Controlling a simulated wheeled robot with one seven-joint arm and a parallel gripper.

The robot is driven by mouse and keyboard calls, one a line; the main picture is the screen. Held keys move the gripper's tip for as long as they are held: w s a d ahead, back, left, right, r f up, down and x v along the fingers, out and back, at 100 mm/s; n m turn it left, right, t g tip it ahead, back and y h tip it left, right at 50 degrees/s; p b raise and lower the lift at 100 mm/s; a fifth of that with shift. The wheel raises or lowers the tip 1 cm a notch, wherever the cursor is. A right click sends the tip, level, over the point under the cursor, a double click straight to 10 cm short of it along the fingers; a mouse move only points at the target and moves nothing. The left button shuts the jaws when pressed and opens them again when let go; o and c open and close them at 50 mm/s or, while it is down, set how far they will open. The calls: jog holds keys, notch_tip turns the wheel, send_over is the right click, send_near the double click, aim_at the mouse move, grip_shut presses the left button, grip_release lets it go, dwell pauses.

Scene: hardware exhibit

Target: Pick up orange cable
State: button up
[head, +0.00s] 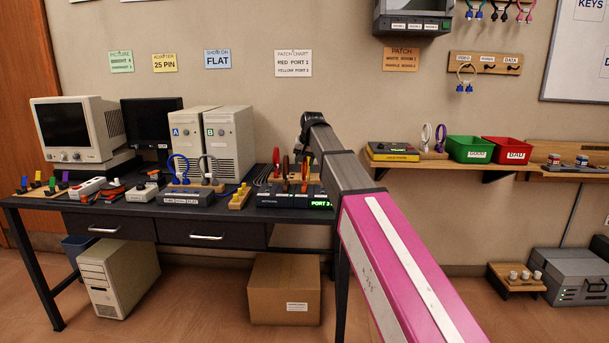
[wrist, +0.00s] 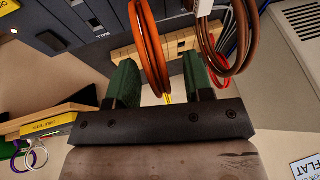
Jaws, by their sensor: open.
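The orange cable (wrist: 150,45) is a coiled loop hanging in the wrist view, between the two green fingers of my gripper (wrist: 160,64). The fingers stand apart on either side of it, and I cannot tell whether either touches it. In the head view the orange cable (head: 305,172) appears to hang at the right of the cable group on the table's right end. A brown cable (wrist: 222,45) hangs just right of the fingers in the wrist view. My gripper is hard to make out in the head view, beyond my arm.
A red cable (wrist: 220,68) hangs close behind the brown one. The dark table (head: 140,208) carries monitors, two computer towers (head: 230,140) and several small devices. A shelf to the right holds a green bin (head: 468,149) and a red bin (head: 507,150).

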grip_shut()
